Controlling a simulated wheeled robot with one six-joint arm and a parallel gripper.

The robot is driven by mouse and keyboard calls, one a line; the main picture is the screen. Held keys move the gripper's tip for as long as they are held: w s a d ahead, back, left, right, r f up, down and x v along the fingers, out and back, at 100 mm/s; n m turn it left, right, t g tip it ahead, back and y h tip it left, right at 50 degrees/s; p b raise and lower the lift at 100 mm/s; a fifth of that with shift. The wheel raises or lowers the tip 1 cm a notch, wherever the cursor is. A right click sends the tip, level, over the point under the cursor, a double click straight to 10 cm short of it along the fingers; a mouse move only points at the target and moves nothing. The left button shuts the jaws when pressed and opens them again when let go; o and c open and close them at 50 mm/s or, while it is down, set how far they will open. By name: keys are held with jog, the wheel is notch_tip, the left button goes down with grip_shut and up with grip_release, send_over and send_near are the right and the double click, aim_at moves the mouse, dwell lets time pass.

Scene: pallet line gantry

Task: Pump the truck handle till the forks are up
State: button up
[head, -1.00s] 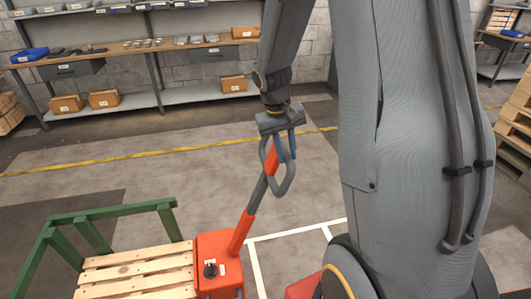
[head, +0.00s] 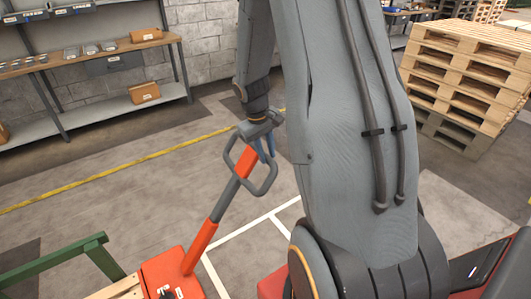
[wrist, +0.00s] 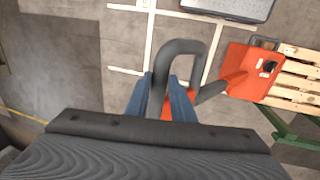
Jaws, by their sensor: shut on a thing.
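The truck handle is an orange-red and grey shaft (head: 201,243) with a grey loop grip (head: 234,160) at its top. It leans up and to the right from the red truck body (head: 178,278). My gripper (head: 268,155) is shut on the loop, its blue fingers at the loop's right side. In the wrist view the loop (wrist: 182,46) passes between the two blue fingers (wrist: 163,95), and the red body (wrist: 250,72) shows at right. The forks are hidden, so their height cannot be told.
A wooden pallet (wrist: 297,70) with a green frame (head: 55,258) adjoins the truck. White lines mark the floor behind the handle. Stacked pallets (head: 465,75) stand at back right, and a shelf bench (head: 120,102) at back left. The floor between is clear.

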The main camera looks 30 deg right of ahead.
jog(key=shift+w+d+r, duration=0.1)
jog(key=o, duration=0.9)
jog(key=shift+o, duration=0.3)
notch_tip(320, 180, up, 8)
jog(key=a+b, duration=0.1)
jog(key=shift+a+f, duration=0.2)
jog(key=shift+a, duration=0.1)
